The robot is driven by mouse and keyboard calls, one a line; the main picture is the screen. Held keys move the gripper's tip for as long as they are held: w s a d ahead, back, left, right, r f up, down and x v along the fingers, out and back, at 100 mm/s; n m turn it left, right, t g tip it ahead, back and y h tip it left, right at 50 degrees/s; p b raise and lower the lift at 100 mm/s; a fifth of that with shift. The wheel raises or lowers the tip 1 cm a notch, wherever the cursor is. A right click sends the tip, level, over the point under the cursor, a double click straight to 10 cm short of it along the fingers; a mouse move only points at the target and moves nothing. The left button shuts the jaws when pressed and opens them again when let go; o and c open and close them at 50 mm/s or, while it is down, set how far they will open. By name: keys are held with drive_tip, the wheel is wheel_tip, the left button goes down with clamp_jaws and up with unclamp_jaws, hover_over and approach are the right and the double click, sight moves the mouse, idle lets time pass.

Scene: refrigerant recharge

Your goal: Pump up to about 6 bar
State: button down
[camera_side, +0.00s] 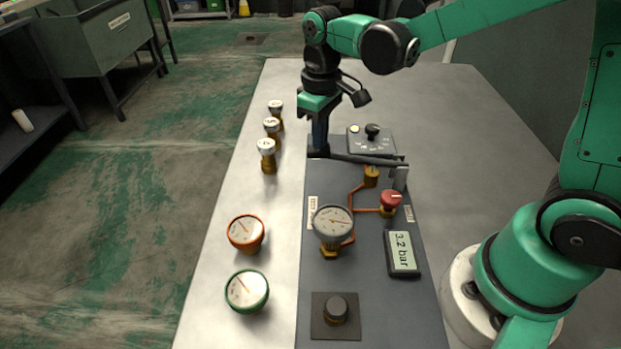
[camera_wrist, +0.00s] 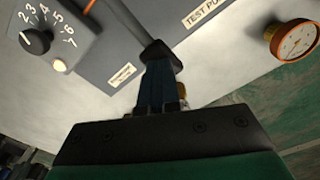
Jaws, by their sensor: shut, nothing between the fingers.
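The pump lever (camera_side: 365,159) is a dark bar lying nearly level across the far part of the grey panel. My gripper (camera_side: 319,152) points down at the lever's left end, its fingers closed with nothing between them. In the wrist view, the closed fingers (camera_wrist: 160,85) are right against or just over the lever's black grip (camera_wrist: 155,50); I cannot tell whether they touch. The digital display (camera_side: 403,254) reads 3.2 bar. The round panel gauge (camera_side: 333,222) stands upright on a brass fitting; its needle is too small to read.
A numbered dial (camera_side: 372,133) with a pale lamp sits beyond the lever; it also shows in the wrist view (camera_wrist: 36,41).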

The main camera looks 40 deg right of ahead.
drive_tip(key=shift+f, duration=1.2)
drive_tip(key=shift+r, duration=2.95)
idle(0.4)
drive_tip(key=shift+f, duration=1.7)
drive_tip(key=shift+r, duration=1.7)
